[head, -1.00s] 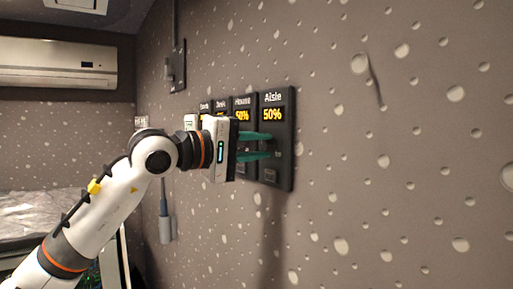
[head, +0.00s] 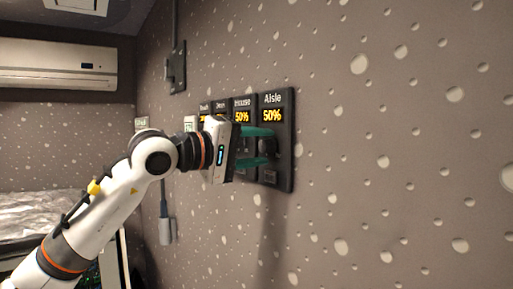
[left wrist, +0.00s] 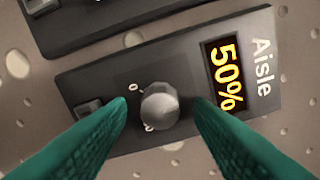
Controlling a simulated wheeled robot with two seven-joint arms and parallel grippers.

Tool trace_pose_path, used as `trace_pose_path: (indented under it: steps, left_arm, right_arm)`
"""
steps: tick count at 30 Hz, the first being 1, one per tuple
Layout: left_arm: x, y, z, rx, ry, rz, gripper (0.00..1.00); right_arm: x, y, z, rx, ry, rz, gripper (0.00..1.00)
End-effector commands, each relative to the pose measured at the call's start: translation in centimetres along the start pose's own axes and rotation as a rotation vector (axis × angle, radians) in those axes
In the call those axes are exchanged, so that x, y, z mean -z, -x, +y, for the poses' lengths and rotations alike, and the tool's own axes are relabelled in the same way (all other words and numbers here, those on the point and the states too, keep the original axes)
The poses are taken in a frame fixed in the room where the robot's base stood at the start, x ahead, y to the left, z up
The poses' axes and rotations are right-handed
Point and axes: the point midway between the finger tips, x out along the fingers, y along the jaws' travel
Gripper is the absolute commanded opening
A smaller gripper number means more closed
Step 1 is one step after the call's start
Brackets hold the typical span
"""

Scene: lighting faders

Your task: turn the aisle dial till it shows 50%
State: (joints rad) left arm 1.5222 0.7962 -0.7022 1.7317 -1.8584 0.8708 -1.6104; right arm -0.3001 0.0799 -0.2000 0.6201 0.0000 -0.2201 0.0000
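The aisle panel (head: 283,178) is the nearest of a row of dark panels on the wall. Its yellow display (head: 272,116) reads 50%, and the same display shows in the left wrist view (left wrist: 224,75). The aisle dial (left wrist: 160,105) is a round grey knob below the display. My left gripper (head: 272,147) is at the panel with its green fingers open. In the left wrist view one finger is on each side of the dial, with a visible gap on both sides. My right gripper is not in view.
The house panel (head: 242,104) beside it also reads 50%; further panels are partly hidden behind my gripper. A small button (left wrist: 89,108) sits below the dial. The spotted wall to the right is clear.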

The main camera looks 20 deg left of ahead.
Motion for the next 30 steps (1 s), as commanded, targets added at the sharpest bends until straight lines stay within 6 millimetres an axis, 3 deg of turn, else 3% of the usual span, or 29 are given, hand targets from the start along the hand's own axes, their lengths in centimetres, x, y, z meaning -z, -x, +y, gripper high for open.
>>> trace_pose_path:
  steps: [11, 24, 30]
  left_arm:
    - [0.0, 0.7, 0.1, 0.001, 0.0, -0.002, 0.47]
    - [0.0, 9.2, 0.3, 0.0, -0.001, -0.003, 0.47]
    - [0.0, 11.5, 0.1, 0.0, 0.0, -0.001, 0.47]
  right_arm:
    - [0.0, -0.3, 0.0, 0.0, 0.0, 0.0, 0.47]
    - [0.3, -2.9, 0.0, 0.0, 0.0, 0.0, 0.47]
    - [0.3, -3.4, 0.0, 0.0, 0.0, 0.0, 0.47]
